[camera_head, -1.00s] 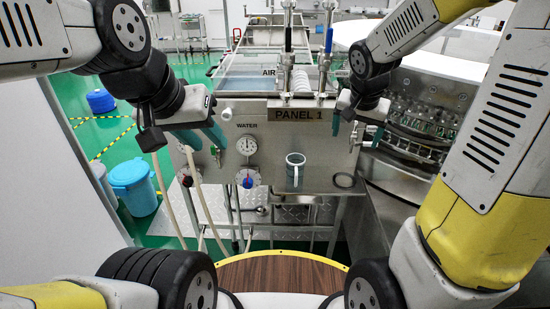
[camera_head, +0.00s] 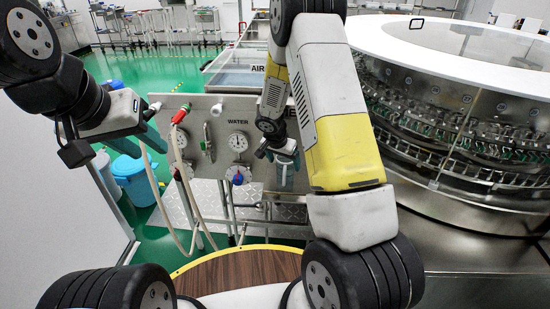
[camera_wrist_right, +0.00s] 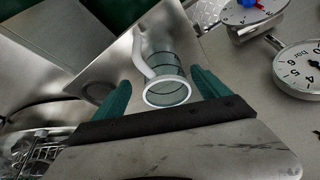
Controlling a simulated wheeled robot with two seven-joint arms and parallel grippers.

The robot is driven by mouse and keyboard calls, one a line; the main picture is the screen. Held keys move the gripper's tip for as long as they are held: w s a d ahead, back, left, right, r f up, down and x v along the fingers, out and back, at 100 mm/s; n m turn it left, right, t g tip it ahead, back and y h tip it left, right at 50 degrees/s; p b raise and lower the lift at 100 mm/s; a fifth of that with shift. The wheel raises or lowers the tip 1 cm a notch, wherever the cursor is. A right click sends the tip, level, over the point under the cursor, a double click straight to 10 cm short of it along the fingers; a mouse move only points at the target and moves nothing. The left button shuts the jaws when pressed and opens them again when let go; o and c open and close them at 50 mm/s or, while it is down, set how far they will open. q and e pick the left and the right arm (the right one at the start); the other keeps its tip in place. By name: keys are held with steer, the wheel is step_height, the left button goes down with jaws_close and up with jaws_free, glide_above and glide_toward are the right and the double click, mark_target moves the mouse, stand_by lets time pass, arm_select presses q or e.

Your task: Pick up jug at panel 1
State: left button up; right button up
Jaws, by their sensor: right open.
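The jug (camera_wrist_right: 165,64) is a clear, greenish vessel with a white rim and handle. In the right wrist view its rim lies between the two teal fingers of my right gripper (camera_wrist_right: 158,98), which is open, with a gap on both sides. In the head view the jug (camera_head: 285,178) shows just under the right gripper (camera_head: 284,158), in front of the steel panel (camera_head: 215,165). The PANEL 1 label is mostly hidden by my right arm. My left gripper (camera_head: 140,142) is apart from the jug, left of the panel, its teal fingers apart and empty.
A WATER gauge (camera_head: 238,142) and blue-knobbed valve (camera_head: 238,176) sit left of the jug. Hoses (camera_head: 178,165) hang at the panel's left. The large round washer (camera_head: 470,130) stands right. Blue bins (camera_head: 135,178) stand on the floor left.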

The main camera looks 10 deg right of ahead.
steer(key=x, duration=0.6)
steer(key=shift+w+f, duration=0.2)
steer(key=shift+w, duration=0.25)
steer(key=c, duration=1.5)
